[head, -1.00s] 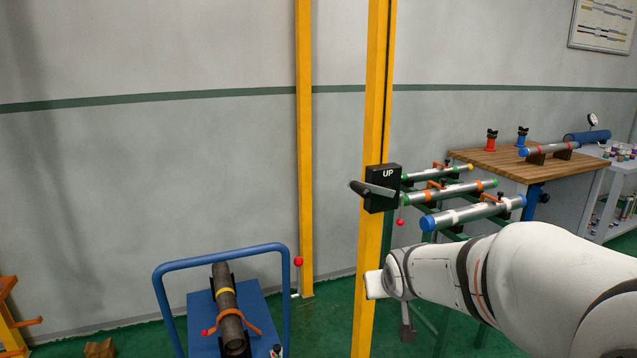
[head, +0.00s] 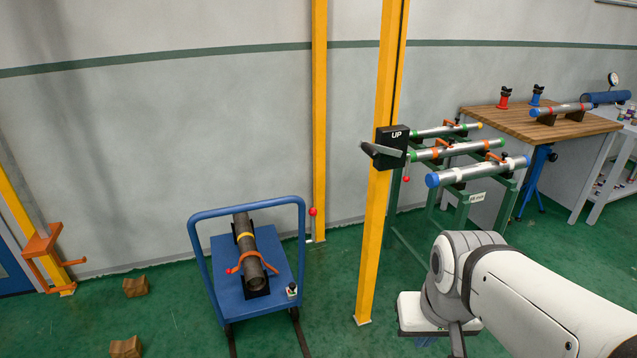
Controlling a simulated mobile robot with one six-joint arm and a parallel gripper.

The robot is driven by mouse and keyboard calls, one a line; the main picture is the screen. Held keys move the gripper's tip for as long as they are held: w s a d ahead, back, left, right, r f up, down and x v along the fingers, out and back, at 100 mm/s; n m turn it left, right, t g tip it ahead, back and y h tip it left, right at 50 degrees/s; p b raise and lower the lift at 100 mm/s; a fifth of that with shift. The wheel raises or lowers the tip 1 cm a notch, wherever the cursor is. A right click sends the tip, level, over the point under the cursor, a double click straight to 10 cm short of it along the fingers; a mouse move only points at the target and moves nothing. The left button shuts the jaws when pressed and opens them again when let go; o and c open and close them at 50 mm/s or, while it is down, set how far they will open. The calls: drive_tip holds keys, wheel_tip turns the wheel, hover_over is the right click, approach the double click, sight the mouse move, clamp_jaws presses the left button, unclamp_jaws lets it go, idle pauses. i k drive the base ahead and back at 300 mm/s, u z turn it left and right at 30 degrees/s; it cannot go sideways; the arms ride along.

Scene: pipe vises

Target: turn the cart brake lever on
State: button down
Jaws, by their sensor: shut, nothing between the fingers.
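The blue cart (head: 280,262) stands on the floor left of centre, with a dark pipe (head: 248,256) strapped on its deck. A thin upright lever with a red ball knob (head: 313,211) shows just right of the cart's handle, near the foot of the rear yellow post. A small red-topped part (head: 291,290) sits at the deck's near right corner. I cannot tell which of these is the brake lever. My gripper (head: 457,345) points down at the bottom edge, partly cut off, shut and empty. It is well to the right of the cart, apart from it.
A yellow post (head: 377,235) with a black UP box (head: 391,148) stands between cart and arm. A green rack (head: 462,215) of pipes and a wooden bench (head: 545,122) are at right. Wooden blocks (head: 135,286) lie on the floor at left.

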sight(313, 212)
drive_tip(key=k, duration=1.05)
drive_tip(key=u, duration=0.7)
drive_tip(key=i, duration=2.1)
drive_tip(key=z, duration=0.9)
drive_tip(key=i, duration=0.3)
drive_tip(key=z, duration=0.15)
drive_tip(key=k, duration=0.75)
drive_tip(key=z, duration=0.2)
drive_tip(key=i, duration=0.75)
drive_tip(key=u, duration=0.1)
